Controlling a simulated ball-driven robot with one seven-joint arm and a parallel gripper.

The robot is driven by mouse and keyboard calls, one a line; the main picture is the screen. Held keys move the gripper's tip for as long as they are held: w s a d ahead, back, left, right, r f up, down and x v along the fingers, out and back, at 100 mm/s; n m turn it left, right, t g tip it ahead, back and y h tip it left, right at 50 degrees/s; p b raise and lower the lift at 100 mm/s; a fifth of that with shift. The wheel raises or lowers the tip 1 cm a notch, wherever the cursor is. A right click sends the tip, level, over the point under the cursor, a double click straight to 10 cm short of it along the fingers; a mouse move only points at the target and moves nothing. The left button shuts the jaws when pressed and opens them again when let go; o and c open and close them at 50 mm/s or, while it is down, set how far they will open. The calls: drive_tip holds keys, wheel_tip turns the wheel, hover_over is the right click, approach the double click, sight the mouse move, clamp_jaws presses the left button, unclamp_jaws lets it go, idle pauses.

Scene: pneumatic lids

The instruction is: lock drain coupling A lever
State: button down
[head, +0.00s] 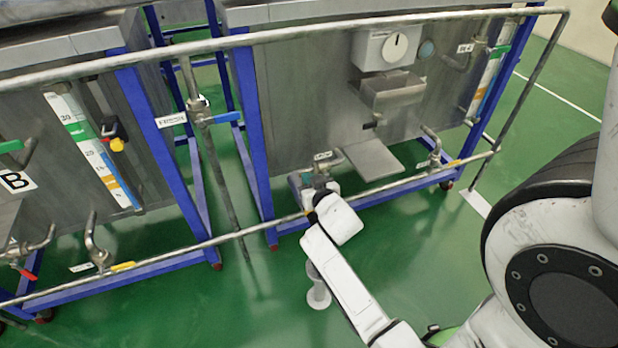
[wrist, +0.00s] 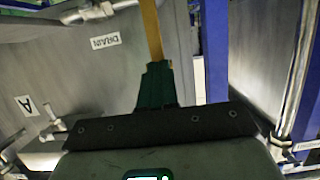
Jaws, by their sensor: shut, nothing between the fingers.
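My gripper (wrist: 157,72) shows in the wrist view as dark green fingers, closed together, with nothing held between them. A narrow yellow-brown bar (wrist: 151,30) runs up from behind the fingertips; I cannot tell if it is touched, or if it is the lever. A DRAIN label (wrist: 105,41) lies on the grey tank wall to the left, below a metal pipe fitting (wrist: 100,12). An A label (wrist: 25,106) is farther left. In the head view, my gripper (head: 303,182) is low by the front of the right tank, near a small label (head: 323,156) and pipe; the coupling there is partly hidden.
A long lower rail (head: 210,241) crosses in front of both tanks, right by my arm. An upper rail (head: 290,35) runs above. Blue frame legs (head: 250,130) stand left of my gripper. A tray (head: 373,160) sticks out to the right. The green floor is open in front.

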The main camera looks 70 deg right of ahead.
drive_tip(key=w+d+g+y+p, duration=0.1)
drive_tip(key=p, duration=0.5)
drive_tip(key=w+d+r+g+y+p, duration=0.1)
drive_tip(key=g+y+p, duration=0.1)
drive_tip(key=p, duration=0.4)
drive_tip(key=shift+w+d+r, duration=0.2)
drive_tip(key=shift+d, duration=0.15)
drive_tip(key=w+d+f+g+y+p, duration=0.1)
drive_tip(key=y, duration=0.1)
drive_tip(key=w+d+f+g+y, duration=0.1)
drive_tip(key=g+y, duration=0.1)
drive_tip(key=shift+w+d+p, duration=0.1)
drive_tip(key=shift+d+p, duration=0.25)
drive_tip(key=shift+a, duration=0.15)
drive_tip(key=shift+s+a, duration=0.1)
drive_tip(key=shift+s, duration=0.1)
drive_tip(key=shift+s+a+f+p, duration=0.2)
drive_tip(key=shift+s+a+p, duration=0.15)
drive_tip(key=shift+a+p, duration=0.1)
drive_tip(key=shift+r, duration=0.1)
